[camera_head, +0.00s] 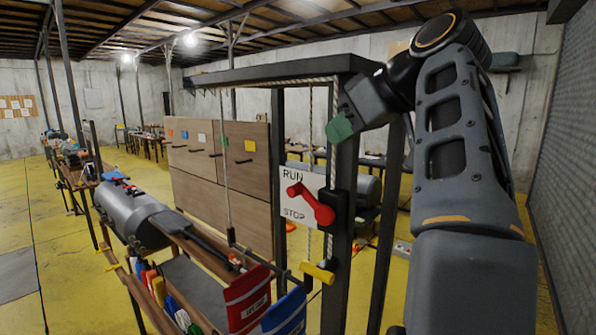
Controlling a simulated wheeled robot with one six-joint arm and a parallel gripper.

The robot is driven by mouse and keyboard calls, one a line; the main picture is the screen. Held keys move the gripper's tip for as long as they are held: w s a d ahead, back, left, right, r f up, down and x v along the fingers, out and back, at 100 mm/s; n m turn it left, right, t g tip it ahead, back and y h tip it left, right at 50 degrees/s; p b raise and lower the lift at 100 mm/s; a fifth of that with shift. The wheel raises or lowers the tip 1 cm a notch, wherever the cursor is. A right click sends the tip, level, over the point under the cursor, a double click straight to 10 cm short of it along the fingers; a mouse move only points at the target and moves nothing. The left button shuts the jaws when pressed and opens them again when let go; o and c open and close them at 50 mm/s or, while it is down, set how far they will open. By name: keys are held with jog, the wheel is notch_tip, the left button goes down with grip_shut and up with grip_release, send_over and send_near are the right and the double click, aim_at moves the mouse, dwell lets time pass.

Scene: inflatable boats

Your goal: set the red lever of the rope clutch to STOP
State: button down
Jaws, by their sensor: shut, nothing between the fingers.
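The rope clutch (338,211) is a black block on the dark upright post of a frame. Its red lever (308,201) runs from a pivot at the right up and left to a round knob, just below the word RUN. The white sign (291,204) behind it has RUN at the top and STOP at the bottom. My gripper (340,128) shows green fingertips, shut and empty. It is above the lever and slightly to its right, in front of the post and apart from the lever. My arm comes in from the right.
A rope (334,100) hangs along the post, close to my gripper. A yellow handle (318,272) sticks out below the clutch. Red (248,299) and blue (285,314) bags hang at lower centre. A grey cylinder (133,212) lies at left.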

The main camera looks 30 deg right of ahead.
send_over(308, 203)
jog(key=a, duration=0.1)
notch_tip(308, 203, down, 6)
jog(key=shift+s+a+f+b, duration=0.15)
jog(key=shift+f+b, duration=0.15)
jog(key=shift+f, duration=0.55)
jog(key=shift+a+f+b, duration=0.1)
jog(key=shift+f+b, duration=0.15)
jog(key=shift+f, duration=0.55)
jog(key=shift+f, duration=0.1)
